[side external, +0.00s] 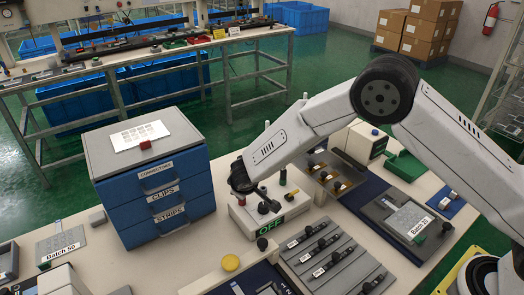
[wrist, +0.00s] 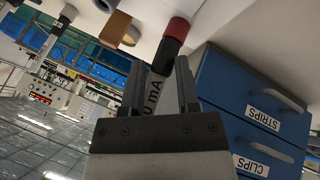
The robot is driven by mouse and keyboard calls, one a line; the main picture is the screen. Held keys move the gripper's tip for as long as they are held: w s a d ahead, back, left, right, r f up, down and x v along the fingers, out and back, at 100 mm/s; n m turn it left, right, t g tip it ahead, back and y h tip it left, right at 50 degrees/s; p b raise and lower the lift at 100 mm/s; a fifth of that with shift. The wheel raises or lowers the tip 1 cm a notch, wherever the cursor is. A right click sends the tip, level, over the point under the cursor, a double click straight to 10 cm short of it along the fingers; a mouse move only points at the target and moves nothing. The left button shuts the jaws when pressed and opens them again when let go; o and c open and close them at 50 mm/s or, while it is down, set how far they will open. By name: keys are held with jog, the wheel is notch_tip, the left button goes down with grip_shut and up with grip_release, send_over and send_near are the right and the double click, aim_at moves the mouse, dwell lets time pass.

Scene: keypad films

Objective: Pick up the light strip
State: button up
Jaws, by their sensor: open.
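I cannot make out a light strip for certain in either view. A blue cabinet (side external: 125,203) stands left of the middle in the side view, its drawers labelled connectors, clips and strips, all seemingly closed. Its strips drawer (wrist: 255,102) also shows at the right of the wrist view. My gripper (side external: 268,205) is over the white tester box (side external: 245,222), which reads OFF. In the wrist view my gripper (wrist: 160,68) is open, with nothing seen held between its fingers. A red and black post (wrist: 174,36) shows just beyond the fingertips.
A grey rack of dark bars (side external: 330,255) lies in front of the tester. A yellow button (side external: 230,263) is near the front. A white sheet (side external: 140,136) lies on the cabinet.

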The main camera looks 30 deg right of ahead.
grip_shut()
jog(key=shift+d, duration=0.1)
jog(key=shift+w+r, duration=0.15)
jog(key=shift+d+r, duration=0.1)
jog(key=shift+r, duration=0.9)
jog(key=s+d+r, duration=0.3)
jog(key=s+r, duration=0.7)
jog(key=s, duration=0.4)
jog(key=shift+r, duration=0.4)
jog(key=shift+w, duration=0.15)
